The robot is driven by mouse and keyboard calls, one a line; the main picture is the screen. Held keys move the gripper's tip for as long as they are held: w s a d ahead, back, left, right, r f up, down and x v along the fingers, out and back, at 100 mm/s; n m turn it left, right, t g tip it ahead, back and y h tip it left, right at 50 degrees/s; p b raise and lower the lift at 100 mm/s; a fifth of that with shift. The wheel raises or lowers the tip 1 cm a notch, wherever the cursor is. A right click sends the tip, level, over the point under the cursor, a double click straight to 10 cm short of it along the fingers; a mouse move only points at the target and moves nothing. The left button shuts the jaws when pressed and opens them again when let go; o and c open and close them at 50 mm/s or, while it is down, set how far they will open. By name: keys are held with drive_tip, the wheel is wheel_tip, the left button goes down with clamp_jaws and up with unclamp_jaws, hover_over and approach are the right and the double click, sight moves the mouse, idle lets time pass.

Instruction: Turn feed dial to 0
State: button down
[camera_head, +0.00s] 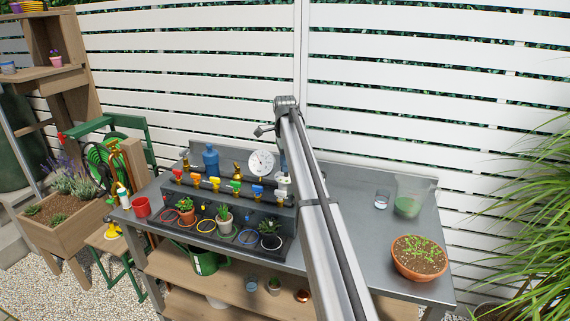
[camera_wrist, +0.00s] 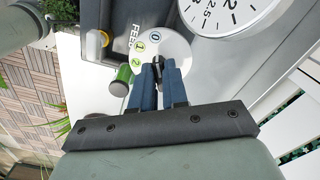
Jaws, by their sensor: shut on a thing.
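The feed dial (camera_wrist: 177,45) shows in the wrist view as a pale round plate beside the letters "FEED". Its marks read 0 in blue, then 1 and 2 in green and yellow tones along the plate's left side. My gripper (camera_wrist: 158,64) has its two blue fingers shut on the small dark knob at the plate's middle. The fingers cover most of the knob, so I cannot tell which mark it points to. In the head view, my arm hides the dial.
A large white gauge (camera_head: 262,163) stands close to the dial; it also shows in the wrist view (camera_wrist: 225,14). A row of coloured valves and several small potted plants stand left of my arm. A glass (camera_head: 382,199) and a terracotta pot (camera_head: 419,274) stand right on the metal bench (camera_head: 350,185).

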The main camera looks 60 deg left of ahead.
idle(0.3)
drive_tip(key=c, duration=1.1)
unclamp_jaws()
drive_tip(key=shift+c, duration=0.2)
wheel_tip(320, 180, up, 14)
drive_tip(key=shift+w+f, duration=0.1)
